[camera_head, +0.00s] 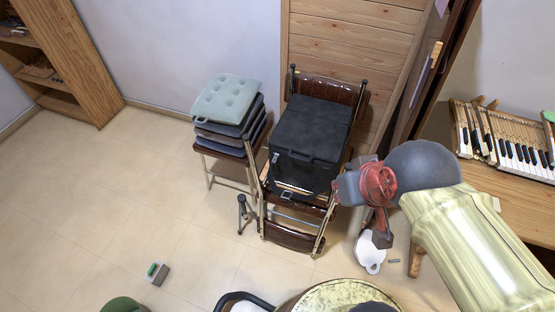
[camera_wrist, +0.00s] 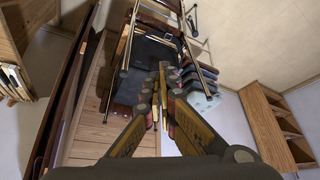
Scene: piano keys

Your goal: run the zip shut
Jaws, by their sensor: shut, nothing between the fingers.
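A black boxy bag (camera_head: 312,128) stands on a dark wooden chair (camera_head: 292,238) in front of a wood-plank panel. I cannot make out a zip or its slider on it. A small pale detail shows low on its front. My gripper (camera_head: 381,238) is to the right of the bag, apart from it, pointing down. In the wrist view my gripper (camera_wrist: 162,68) is shut and empty, with its fingertips together. The black bag (camera_wrist: 150,52) shows behind the fingertips there, partly hidden by them.
A stool with stacked cushions (camera_head: 228,98) stands left of the chair. A white jug (camera_head: 370,254) is on the floor below my gripper. An opened piano keyboard (camera_head: 520,155) lies on a wooden bench at right. A small box (camera_head: 156,273) sits on otherwise clear floor at left.

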